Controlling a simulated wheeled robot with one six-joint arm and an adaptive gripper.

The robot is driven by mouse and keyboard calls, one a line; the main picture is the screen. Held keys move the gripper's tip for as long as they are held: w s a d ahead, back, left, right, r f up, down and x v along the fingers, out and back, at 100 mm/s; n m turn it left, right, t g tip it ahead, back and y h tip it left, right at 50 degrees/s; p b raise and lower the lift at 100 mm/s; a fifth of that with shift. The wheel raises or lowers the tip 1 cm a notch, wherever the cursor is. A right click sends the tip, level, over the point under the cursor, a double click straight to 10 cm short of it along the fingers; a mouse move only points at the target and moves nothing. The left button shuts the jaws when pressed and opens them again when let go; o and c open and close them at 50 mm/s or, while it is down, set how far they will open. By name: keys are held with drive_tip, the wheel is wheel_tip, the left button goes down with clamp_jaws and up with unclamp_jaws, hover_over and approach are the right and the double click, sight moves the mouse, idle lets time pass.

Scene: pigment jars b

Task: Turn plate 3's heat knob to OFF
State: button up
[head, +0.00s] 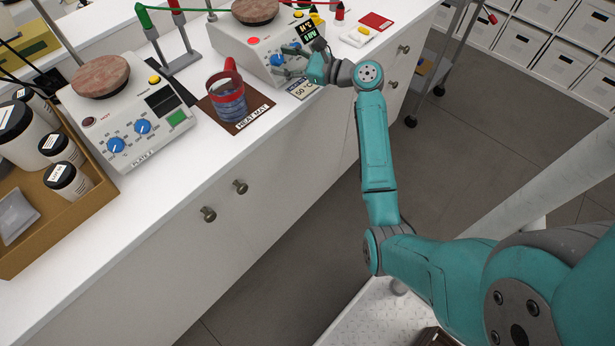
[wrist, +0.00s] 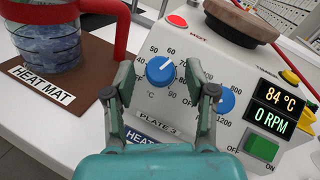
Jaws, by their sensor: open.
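Plate 3 (wrist: 240,60) is a white hot plate, also at the back of the counter in the head view (head: 232,42). Its blue heat knob (wrist: 160,70) sits at the left of its front face, with a temperature scale and OFF marks around it. The knob's white mark seems to point up and right, towards the high numbers. My gripper (wrist: 160,78) is open, with one finger on each side of the knob in the picture; I cannot tell whether they touch it. In the head view my gripper (head: 294,62) is at plate 3's front. The display (wrist: 277,107) reads 84 °C and 0 RPM.
A second blue knob (wrist: 227,99) is partly behind my right finger. A green switch (wrist: 262,147) is at the lower right. A red-handled beaker (head: 228,98) stands on a heat mat (head: 240,124) to the left. Another hot plate (head: 115,125) stands nearer.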

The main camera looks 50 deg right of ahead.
drive_tip(key=m+h, duration=0.1)
drive_tip(key=m, duration=0.1)
drive_tip(key=m+t+h, duration=0.1)
drive_tip(key=m+h, duration=0.1)
drive_tip(key=m, duration=0.1)
drive_tip(key=m+h, duration=0.2)
drive_tip(key=shift+s+a+m+t, duration=0.1)
drive_tip(key=shift+a+m+t, duration=0.2)
drive_tip(key=shift+a+t, duration=0.1)
drive_tip(key=shift+s+m+h, duration=0.15)
drive_tip(key=shift+m+h, duration=0.15)
drive_tip(key=shift+h, duration=0.1)
drive_tip(key=s, duration=1)
drive_tip(key=s+a+f+n+g+h, duration=0.2)
drive_tip(key=s+a+f+n, duration=0.8)
drive_tip(key=s+a+f, duration=0.2)
drive_tip(key=shift+s+a+f+n+g+h, duration=0.2)
drive_tip(key=shift+a+f+n+g+h, duration=0.15)
drive_tip(key=shift+a+f, duration=1)
drive_tip(key=shift+d+f, duration=0.1)
drive_tip(key=shift+d, duration=0.1)
